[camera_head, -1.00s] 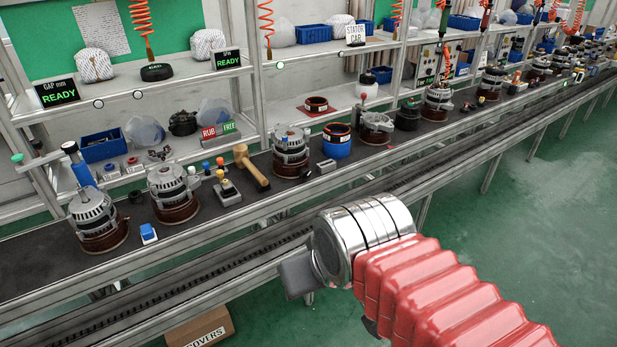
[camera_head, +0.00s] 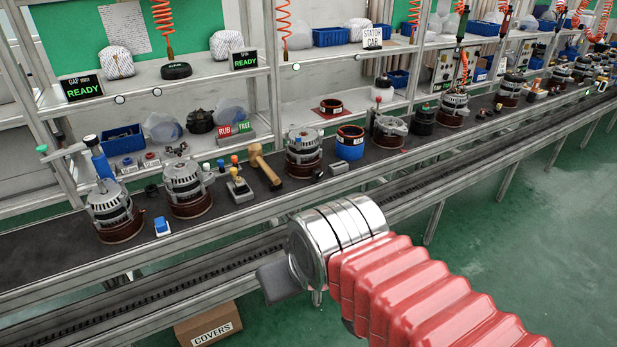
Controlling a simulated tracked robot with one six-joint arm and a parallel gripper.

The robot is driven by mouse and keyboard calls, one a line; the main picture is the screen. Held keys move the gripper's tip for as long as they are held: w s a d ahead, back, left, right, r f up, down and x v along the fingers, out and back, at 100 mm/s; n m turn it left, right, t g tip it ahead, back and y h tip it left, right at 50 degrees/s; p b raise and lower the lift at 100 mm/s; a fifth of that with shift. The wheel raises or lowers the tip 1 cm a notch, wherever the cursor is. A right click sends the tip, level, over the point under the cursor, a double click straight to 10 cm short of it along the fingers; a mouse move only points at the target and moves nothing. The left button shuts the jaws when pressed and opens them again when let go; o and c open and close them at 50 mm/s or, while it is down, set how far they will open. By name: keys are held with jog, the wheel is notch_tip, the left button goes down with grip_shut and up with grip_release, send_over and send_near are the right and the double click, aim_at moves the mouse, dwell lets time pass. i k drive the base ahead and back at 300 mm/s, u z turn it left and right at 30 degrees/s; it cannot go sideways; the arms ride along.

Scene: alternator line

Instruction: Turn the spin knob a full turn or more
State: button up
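A small display reading SPIN and READY (camera_head: 244,60) hangs at the front edge of the upper shelf. I cannot tell for sure which part is the spin knob. Below the display, on the dark bench, a small block with a yellow-and-black knob (camera_head: 238,187) stands beside a wooden mallet (camera_head: 264,167). Several alternators stand on the bench; one (camera_head: 187,188) is left of that block and another (camera_head: 113,210) is at the far left, by a blue post with a handle. My gripper (camera_head: 276,283) shows as a dark grey block, in front of the bench and apart from everything. Its fingers are not distinguishable.
A display reading GAP and READY (camera_head: 83,87) is at the upper left. A sign reading RUB and FREE (camera_head: 235,130) stands behind the block. A blue button box (camera_head: 162,226) sits near the bench's front edge. A COVERS carton (camera_head: 209,325) is on the floor. The green floor at right is clear.

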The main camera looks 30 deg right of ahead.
aim_at(317, 174)
jog(key=i, duration=1)
jog(key=u, duration=0.05)
